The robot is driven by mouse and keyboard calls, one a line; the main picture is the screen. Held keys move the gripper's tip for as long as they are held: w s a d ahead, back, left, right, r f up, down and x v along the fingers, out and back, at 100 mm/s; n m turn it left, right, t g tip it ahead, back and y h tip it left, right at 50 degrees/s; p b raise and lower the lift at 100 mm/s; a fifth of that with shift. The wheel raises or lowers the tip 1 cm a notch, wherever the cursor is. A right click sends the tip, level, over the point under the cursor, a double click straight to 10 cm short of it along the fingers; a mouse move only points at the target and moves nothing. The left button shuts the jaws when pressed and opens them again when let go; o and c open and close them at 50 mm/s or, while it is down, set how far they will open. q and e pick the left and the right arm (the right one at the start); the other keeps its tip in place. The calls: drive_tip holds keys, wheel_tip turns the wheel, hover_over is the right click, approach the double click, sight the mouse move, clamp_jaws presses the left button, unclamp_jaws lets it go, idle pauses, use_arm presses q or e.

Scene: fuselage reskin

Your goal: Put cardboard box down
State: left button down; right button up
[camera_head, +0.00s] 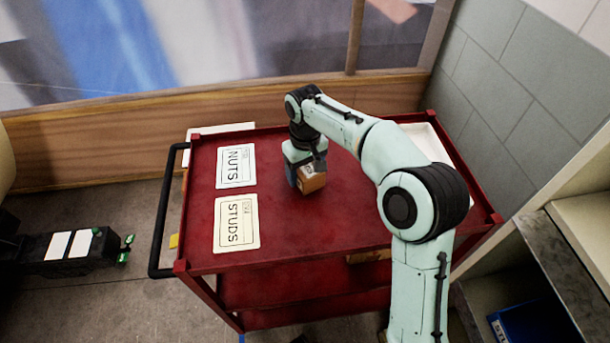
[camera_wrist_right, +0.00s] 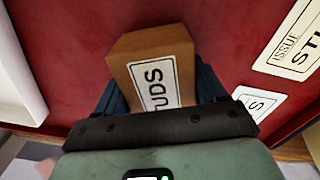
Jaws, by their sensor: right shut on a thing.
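The small brown cardboard box (camera_head: 313,181) is over the middle of the red cart's top, right of the cards. My right gripper (camera_head: 300,172) points down and is shut on it. In the right wrist view the box (camera_wrist_right: 140,46) sits between the dark blue fingers, with a white label reading "UDS", the rest covered. The box is on or very near the red surface; I cannot tell if it touches. A white STUDS card (camera_head: 236,223) and a NUTS card (camera_head: 236,166) lie flat on the cart's left side. My left gripper is not in view.
The red cart (camera_head: 285,245) has a black handle (camera_head: 160,215) at left and lower shelves. A white tray (camera_head: 432,145) lies at its right, partly behind my right arm. Red surface between the cards and the box is clear. Shelving with a blue bin (camera_head: 528,322) stands at right.

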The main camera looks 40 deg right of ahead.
drive_tip(key=shift+f, duration=0.75)
drive_tip(key=shift+f, duration=0.1)
drive_tip(key=o, duration=1.4)
drive_tip(key=shift+f, duration=0.1)
wheel_tip(320, 180, up, 12)
drive_tip(key=p, duration=0.3)
drive_tip(key=shift+r, duration=0.2)
